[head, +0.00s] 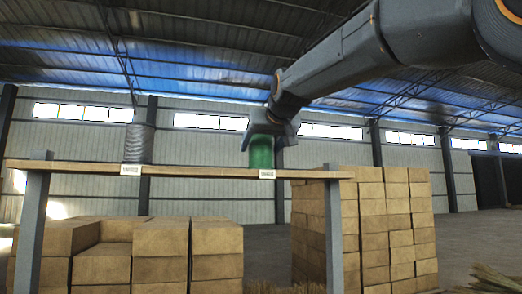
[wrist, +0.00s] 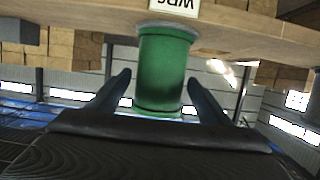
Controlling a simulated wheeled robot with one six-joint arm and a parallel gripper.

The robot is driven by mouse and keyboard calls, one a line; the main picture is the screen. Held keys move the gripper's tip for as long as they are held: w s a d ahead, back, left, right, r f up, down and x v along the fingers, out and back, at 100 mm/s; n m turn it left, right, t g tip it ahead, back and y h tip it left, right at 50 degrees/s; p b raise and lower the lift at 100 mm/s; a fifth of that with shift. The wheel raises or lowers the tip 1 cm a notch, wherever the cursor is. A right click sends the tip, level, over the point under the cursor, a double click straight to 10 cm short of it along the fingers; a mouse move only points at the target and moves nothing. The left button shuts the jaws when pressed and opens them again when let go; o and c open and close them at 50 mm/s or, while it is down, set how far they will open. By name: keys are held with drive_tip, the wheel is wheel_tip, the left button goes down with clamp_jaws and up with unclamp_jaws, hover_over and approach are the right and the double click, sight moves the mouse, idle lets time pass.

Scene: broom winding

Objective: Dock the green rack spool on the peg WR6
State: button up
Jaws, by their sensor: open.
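The green spool (head: 261,153) stands upright on the wooden shelf board (head: 205,172), right behind a small white label (head: 267,174). In the wrist view, which is upside down, the green spool (wrist: 163,70) sits by the label reading WR6 (wrist: 174,6). No bare peg shows there; any peg inside the spool is hidden. My gripper (head: 268,136) is over the top of the spool. In the wrist view my gripper (wrist: 158,78) is open, with one finger on each side of the spool and visible gaps between.
A grey wound spool (head: 139,143) stands at the shelf's left behind another label (head: 131,170). Grey posts (head: 334,230) hold the shelf. Stacked cardboard boxes (head: 390,225) stand behind and below it. The board between the two spools is clear.

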drive_tip(key=b+v, duration=0.3)
drive_tip(key=v, duration=0.7)
drive_tip(key=shift+s, duration=0.35)
drive_tip(key=shift+d, duration=0.15)
